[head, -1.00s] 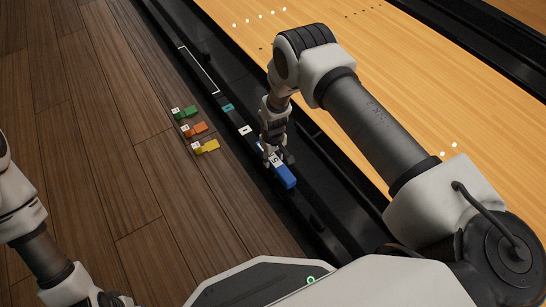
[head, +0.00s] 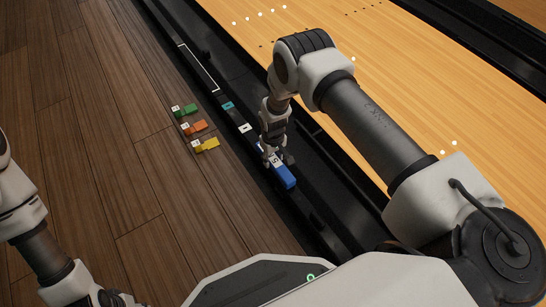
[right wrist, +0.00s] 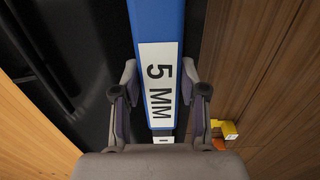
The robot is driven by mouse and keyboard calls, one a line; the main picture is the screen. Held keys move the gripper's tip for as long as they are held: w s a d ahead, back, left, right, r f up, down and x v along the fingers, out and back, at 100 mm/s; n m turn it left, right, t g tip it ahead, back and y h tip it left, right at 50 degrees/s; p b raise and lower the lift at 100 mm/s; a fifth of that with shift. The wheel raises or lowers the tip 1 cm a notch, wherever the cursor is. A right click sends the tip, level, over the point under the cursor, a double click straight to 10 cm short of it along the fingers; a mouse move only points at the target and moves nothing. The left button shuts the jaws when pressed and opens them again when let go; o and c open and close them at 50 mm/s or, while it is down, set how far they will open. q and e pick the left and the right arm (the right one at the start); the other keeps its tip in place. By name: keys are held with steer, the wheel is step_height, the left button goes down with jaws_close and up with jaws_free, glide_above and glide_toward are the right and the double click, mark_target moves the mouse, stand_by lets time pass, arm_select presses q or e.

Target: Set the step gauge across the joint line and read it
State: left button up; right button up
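A blue bar (head: 285,176) with a white label, which looks like the step gauge, lies along the black ledge beside the lane. In the right wrist view the blue bar (right wrist: 158,20) carries a label (right wrist: 160,85) reading "5 MM". My right gripper (head: 273,157) is low over its far end. The joint line under the bar is hidden. My left arm shows at the lower left edge; its fingers are not in view.
Green (head: 187,111), orange (head: 197,127) and yellow (head: 207,146) labelled blocks lie on the wooden floor left of the ledge. Teal (head: 228,105) and white (head: 246,128) marks lie along the ledge (head: 310,205). The lane (head: 420,80) is at the right.

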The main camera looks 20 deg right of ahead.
steer(key=o, duration=0.4)
steer(key=shift+c, duration=0.2)
